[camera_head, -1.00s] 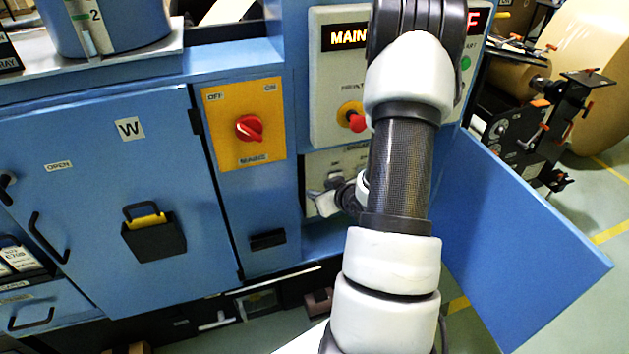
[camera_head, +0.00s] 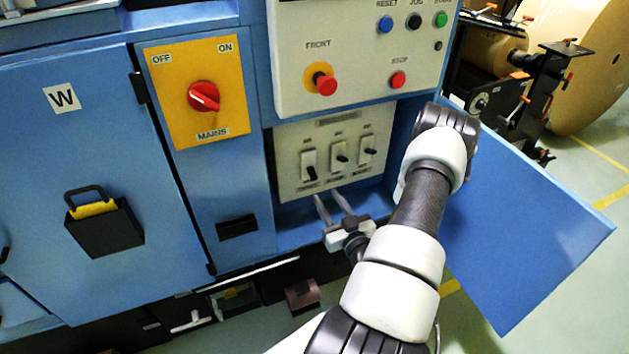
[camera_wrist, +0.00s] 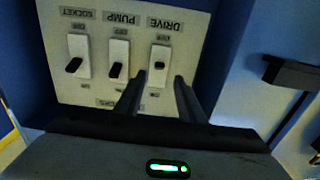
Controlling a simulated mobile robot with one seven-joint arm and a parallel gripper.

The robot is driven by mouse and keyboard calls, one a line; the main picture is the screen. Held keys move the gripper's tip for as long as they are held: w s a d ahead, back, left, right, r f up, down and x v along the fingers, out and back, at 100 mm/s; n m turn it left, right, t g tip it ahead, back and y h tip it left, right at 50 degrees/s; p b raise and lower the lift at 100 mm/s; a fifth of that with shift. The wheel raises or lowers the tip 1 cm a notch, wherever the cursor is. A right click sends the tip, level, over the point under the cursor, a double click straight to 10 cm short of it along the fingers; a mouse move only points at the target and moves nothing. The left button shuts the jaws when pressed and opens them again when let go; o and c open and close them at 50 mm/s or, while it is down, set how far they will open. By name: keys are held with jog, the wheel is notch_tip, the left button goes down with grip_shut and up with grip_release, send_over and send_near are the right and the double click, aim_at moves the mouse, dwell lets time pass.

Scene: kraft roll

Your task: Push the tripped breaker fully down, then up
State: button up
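A pale breaker panel (camera_head: 330,185) sits recessed in the blue cabinet, with three breakers side by side. The DRIVE breaker (camera_wrist: 160,60) is at the right in the wrist view and is the left one (camera_head: 308,160) in the head view. Its dark lever sits near mid-slot in the wrist view, unlike the PUMP (camera_wrist: 117,58) and SOCKET (camera_wrist: 78,55) levers, which slant toward the picture's bottom. My gripper (camera_head: 326,193) is open and empty, just below the panel in the head view. In the wrist view its fingertips (camera_wrist: 159,77) flank the DRIVE breaker's lower part; contact is unclear.
An open blue door (camera_head: 525,225) stands right of the recess, beside my arm. Above are a control box with a red FRONT knob (camera_head: 326,85) and a STOP button (camera_head: 398,80). A red MAINS switch (camera_head: 203,96) is at left. A black handle (camera_wrist: 292,75) shows in the wrist view.

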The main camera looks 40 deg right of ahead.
aim_at(315, 179)
jog(key=b+x, duration=0.1)
jog(key=x, duration=0.9)
jog(key=shift+w+d, duration=0.15)
grip_shut()
